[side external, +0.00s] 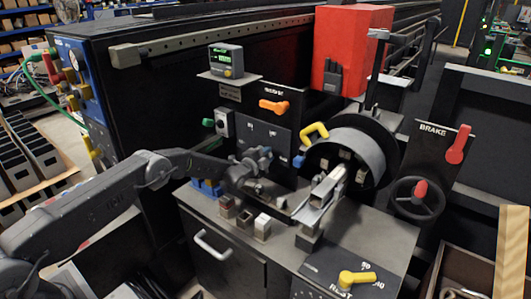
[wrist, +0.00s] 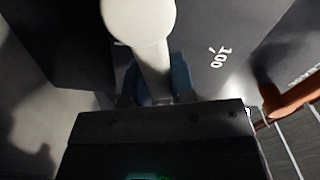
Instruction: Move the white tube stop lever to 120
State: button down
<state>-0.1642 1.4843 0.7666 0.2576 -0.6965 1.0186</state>
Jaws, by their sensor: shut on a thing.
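The white tube stop lever (wrist: 140,18) shows in the wrist view with a round hub at the top and a narrower arm running down. My gripper (wrist: 155,82) is shut on the lever's arm, one blue finger on each side. A "100" marking (wrist: 217,57) lies on the dark panel to the right of the lever. No 120 marking can be read. In the side external view my gripper (side external: 262,157) is at the dark panel (side external: 282,134) and hides the white lever.
An orange lever (side external: 274,106) is on the panel above my gripper and shows at the right of the wrist view (wrist: 292,100). A yellow handle (side external: 314,131) and a round drum (side external: 347,150) stand to the right. Small blocks (side external: 245,220) sit on the bench below.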

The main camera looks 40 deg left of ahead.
jog(key=shift+d+f+m, duration=0.1)
jog(key=shift+f+m, duration=0.15)
jog(key=shift+m, duration=0.25)
jog(key=c, duration=1)
grip_release()
jog(key=shift+o, duration=0.2)
jog(key=s, duration=1.3)
jog(key=shift+s, duration=0.4)
jog(key=shift+c, duration=0.4)
